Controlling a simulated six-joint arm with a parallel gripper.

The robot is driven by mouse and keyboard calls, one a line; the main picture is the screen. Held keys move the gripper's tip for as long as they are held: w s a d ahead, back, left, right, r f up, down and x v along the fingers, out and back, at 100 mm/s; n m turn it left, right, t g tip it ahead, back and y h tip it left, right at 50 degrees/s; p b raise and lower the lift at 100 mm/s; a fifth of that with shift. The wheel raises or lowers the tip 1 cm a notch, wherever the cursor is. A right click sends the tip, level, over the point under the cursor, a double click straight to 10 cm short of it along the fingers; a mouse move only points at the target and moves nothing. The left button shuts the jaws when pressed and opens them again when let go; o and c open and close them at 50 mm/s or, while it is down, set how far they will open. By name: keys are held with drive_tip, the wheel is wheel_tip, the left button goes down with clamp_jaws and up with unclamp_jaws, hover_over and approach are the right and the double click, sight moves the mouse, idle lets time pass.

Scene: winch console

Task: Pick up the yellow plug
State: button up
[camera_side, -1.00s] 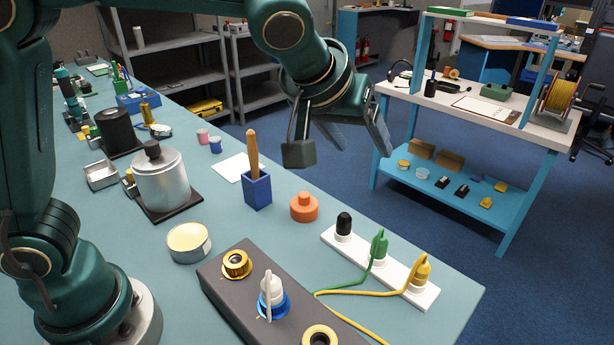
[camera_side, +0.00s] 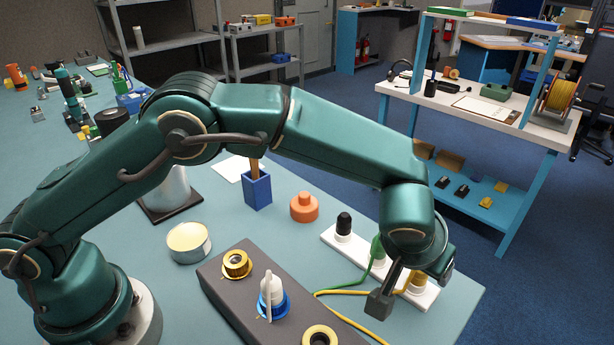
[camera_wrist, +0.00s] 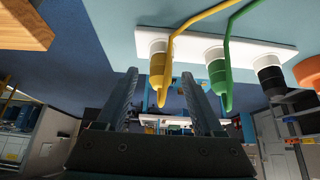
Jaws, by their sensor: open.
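The yellow plug (camera_side: 418,281) stands in the white socket strip (camera_side: 427,300) at its right end, partly hidden by my gripper (camera_side: 410,288) in the side view. In the wrist view the yellow plug (camera_wrist: 157,70) appears between the two fingertips of my open gripper (camera_wrist: 159,82), nearer the right finger. I cannot tell whether either finger touches it. A yellow cable leads from the plug across the bench.
The green plug (camera_wrist: 218,75) stands beside the yellow one, close to my right finger in the wrist view. A black plug (camera_side: 344,223) is farther along the strip. A dark console (camera_side: 232,300) with a white-and-blue knob (camera_side: 271,295) lies to the left.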

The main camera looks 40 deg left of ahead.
drive_tip(key=shift+w+f, duration=0.15)
drive_tip(key=shift+f, duration=0.05)
drive_tip(key=shift+c, duration=0.3)
clamp_jaws()
drive_tip(key=shift+r, duration=0.1)
